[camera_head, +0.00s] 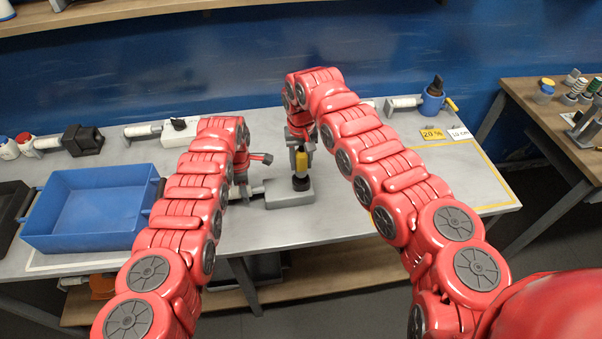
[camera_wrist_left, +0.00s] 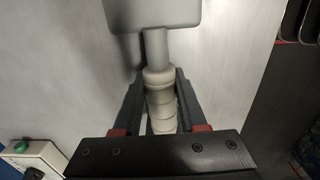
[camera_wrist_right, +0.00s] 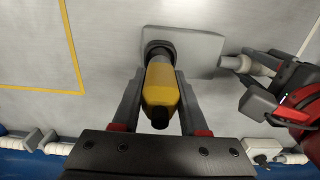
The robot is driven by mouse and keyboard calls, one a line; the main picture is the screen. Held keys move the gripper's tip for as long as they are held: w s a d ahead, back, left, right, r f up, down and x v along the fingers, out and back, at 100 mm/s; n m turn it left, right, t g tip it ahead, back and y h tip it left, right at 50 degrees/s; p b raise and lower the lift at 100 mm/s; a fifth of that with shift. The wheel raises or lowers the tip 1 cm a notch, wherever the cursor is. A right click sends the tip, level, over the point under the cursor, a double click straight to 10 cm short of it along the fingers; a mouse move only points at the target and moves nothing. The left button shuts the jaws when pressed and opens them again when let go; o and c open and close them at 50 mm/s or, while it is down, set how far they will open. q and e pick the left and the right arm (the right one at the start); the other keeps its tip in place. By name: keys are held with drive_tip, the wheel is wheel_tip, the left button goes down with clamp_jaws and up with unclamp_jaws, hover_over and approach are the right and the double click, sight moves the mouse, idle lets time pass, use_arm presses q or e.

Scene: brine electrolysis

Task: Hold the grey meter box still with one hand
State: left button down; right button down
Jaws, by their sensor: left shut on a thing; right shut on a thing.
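The grey meter box (camera_head: 290,194) lies flat on the grey bench; the right wrist view shows it too (camera_wrist_right: 202,48). A pale ribbed handle (camera_wrist_left: 160,100) sticks out from its left side. My left gripper (camera_head: 241,180) is shut on this handle, with one finger on each side. A yellow piece with a dark end (camera_wrist_right: 160,88) stands over a black round socket (camera_head: 301,183) on the box. My right gripper (camera_head: 301,150) is shut on the yellow piece from above. Whether the piece is fully seated in the socket is hard to tell.
A blue bin (camera_head: 92,207) stands at the left. Similar pale-handled units, one with a black block (camera_head: 83,140), line the back edge. A blue holder (camera_head: 432,103) and a yellow "20 %" card (camera_head: 432,134) are at the right, behind a bare yellow-outlined area (camera_head: 470,170).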

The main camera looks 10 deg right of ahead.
sight(301, 147)
drive_tip(key=shift+r, duration=2.15)
use_arm(q)
drive_tip(key=shift+c, duration=1.9)
unclamp_jaws()
drive_tip(key=shift+w+a+r, duration=0.1)
drive_tip(key=shift+r, duration=0.65)
wheel_tip(301, 147, up, 10)
drive_tip(key=shift+r, duration=0.25)
